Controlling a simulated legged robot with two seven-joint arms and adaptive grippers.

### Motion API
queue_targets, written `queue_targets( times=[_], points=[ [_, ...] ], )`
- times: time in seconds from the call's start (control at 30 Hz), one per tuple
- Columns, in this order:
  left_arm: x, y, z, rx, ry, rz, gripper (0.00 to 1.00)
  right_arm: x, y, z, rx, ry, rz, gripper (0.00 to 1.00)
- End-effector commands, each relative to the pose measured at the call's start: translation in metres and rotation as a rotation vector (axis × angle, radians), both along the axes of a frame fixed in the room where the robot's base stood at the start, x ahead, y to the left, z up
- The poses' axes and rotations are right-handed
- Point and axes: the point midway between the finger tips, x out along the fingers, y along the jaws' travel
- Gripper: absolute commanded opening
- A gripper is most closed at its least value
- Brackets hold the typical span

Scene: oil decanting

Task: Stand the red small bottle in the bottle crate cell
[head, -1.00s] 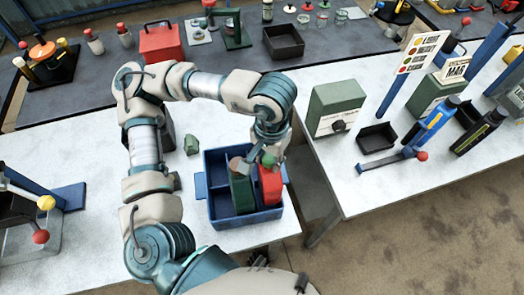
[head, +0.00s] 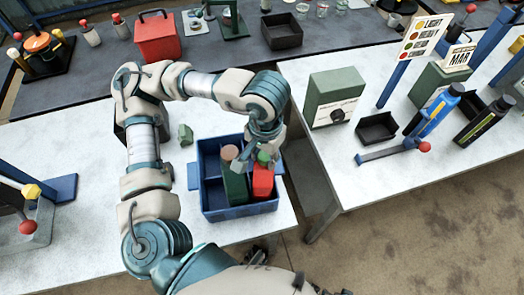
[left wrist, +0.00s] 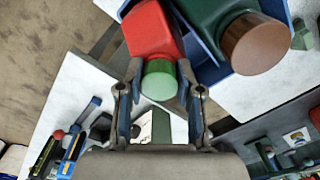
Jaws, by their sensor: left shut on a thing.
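The red small bottle (head: 263,181) has a green cap and is upright, at the right part of the blue bottle crate (head: 240,211). Its lower end is hidden by the crate's front wall. My left gripper (head: 265,156) is above it, shut on its green cap end. In the left wrist view the two fingers (left wrist: 160,100) flank the green cap, and the red body (left wrist: 152,30) extends beyond them. A green bottle with a brown cap (head: 234,186) stands in the crate just left of the red one; its cap also shows in the left wrist view (left wrist: 254,43). My right gripper is not seen.
The crate's left cells are empty. A small green object (head: 186,134) lies behind the crate. A gap separates this table from the right table, which holds a green box (head: 335,98), a black tray (head: 377,128) and blue and black bottles.

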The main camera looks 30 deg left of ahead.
Motion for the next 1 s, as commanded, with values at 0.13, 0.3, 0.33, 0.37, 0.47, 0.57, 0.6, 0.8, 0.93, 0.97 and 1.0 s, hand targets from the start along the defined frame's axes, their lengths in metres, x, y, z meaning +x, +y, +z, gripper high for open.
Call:
queue_targets(
  times=[0.13, 0.3, 0.33, 0.37, 0.47, 0.57, 0.6, 0.8, 0.93, 0.97, 1.0],
  points=[
    [-0.0009, 0.0039, -0.0065, -0.009, 0.009, -0.001, 0.00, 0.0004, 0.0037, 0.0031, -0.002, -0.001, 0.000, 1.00],
    [-0.0014, 0.0065, -0.0083, -0.008, 0.013, -0.003, 0.00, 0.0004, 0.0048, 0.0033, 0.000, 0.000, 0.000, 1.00],
    [-0.0015, 0.0062, -0.0086, -0.007, 0.014, -0.003, 0.00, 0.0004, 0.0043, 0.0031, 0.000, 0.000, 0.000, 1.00],
    [-0.0017, 0.0058, -0.0088, -0.005, 0.015, -0.003, 0.00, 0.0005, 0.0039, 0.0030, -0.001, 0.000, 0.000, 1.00],
    [-0.0018, 0.0040, -0.0092, -0.001, 0.017, -0.003, 0.00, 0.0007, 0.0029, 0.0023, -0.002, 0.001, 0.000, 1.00],
    [-0.0020, 0.0040, -0.0103, 0.000, 0.018, -0.004, 0.00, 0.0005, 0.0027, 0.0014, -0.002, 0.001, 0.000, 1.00],
    [-0.0021, 0.0037, -0.0108, 0.001, 0.019, -0.005, 0.00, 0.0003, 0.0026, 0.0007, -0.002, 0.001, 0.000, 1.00],
    [-0.0022, 0.0038, -0.0119, 0.000, 0.019, -0.005, 0.60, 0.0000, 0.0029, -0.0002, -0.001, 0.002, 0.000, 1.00],
    [-0.0021, 0.0052, -0.0107, -0.003, 0.015, -0.004, 0.64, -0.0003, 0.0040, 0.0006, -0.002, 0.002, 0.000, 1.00],
    [-0.0021, 0.0054, -0.0103, -0.004, 0.014, -0.003, 0.64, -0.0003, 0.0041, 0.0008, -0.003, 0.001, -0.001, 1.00],
    [-0.0021, 0.0055, -0.0098, -0.005, 0.012, -0.003, 0.64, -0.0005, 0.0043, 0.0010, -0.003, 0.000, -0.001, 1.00]
  ],
)
